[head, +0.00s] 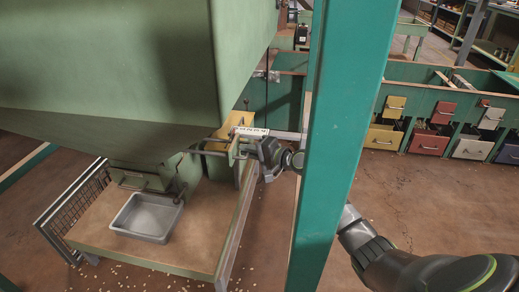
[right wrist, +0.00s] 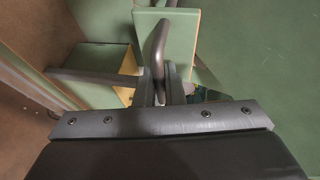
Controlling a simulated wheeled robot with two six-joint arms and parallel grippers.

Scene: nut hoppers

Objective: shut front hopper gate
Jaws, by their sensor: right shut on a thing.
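The big green hopper (head: 110,60) fills the upper left of the head view. My right gripper (head: 246,149) is beside its lower right side, next to a green and yellow gate part (head: 232,128) with a small white lettered label (head: 251,132). In the right wrist view, my right gripper (right wrist: 160,92) is shut on a dark curved handle (right wrist: 158,48) in front of a green plate (right wrist: 183,50). The head view does not show clearly how far the gate is open. My left gripper is not in view.
A grey tray (head: 147,217) sits on a wooden platform (head: 195,245) below the hopper. A teal post (head: 335,130) stands in front of my right arm. Small pale bits lie on the brown floor. Bins with coloured fronts (head: 430,140) stand at the right.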

